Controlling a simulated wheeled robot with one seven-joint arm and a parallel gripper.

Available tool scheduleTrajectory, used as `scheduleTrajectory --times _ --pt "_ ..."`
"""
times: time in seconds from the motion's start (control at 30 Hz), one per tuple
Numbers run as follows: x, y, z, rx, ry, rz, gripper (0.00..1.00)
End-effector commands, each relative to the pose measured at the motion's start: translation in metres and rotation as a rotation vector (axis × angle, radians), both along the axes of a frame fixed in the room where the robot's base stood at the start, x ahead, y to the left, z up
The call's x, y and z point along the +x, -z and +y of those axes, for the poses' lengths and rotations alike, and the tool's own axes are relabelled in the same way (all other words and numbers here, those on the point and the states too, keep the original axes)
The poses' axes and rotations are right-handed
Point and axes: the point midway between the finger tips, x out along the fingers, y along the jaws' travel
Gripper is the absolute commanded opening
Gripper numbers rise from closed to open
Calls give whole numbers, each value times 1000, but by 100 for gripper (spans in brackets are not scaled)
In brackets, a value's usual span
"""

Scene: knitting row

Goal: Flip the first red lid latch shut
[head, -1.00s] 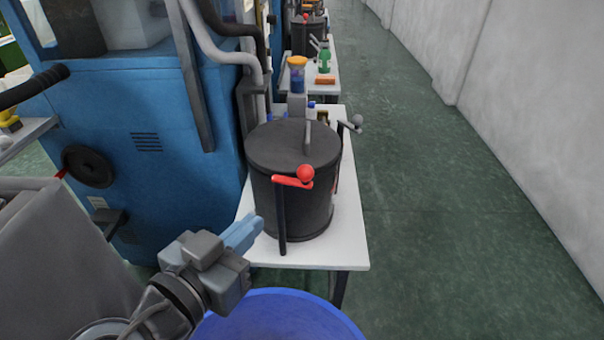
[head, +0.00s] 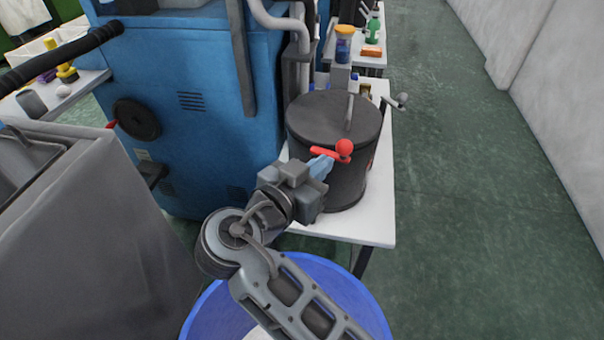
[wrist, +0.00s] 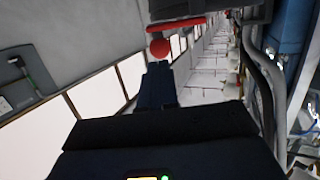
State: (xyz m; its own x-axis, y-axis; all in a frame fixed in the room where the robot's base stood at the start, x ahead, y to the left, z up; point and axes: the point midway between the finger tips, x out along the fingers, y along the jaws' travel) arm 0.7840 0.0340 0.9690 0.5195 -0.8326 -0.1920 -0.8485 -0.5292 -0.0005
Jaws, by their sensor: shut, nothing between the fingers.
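The red lid latch (head: 331,153) is a red lever with a round red knob (head: 344,147) at the front of a dark lidded drum (head: 342,185). The drum stands on a white table (head: 372,226). My gripper (head: 322,165) is shut and empty, with its light-blue fingers just below the red lever in the head view; I cannot tell whether they touch it. In the wrist view the red knob (wrist: 159,48) and red bar (wrist: 177,25) show just beyond the dark fingers (wrist: 157,85). The latch's post is mostly hidden behind my gripper.
A second latch with a grey knob (head: 401,99) sticks out at the drum's right. A blue machine (head: 205,130) stands to the left. A blue tub (head: 372,300) is below my arm. A jar (head: 344,45) stands behind the drum. The green floor at right is clear.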

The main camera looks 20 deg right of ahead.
Motion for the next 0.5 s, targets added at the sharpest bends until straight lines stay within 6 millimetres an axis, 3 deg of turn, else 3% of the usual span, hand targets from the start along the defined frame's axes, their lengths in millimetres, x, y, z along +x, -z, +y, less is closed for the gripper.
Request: scheduleTrajectory --times 0.2,0.5 --pt "16 4 -26 -1 2 1 0" --pt "22 8 -35 0 -1 1 0"
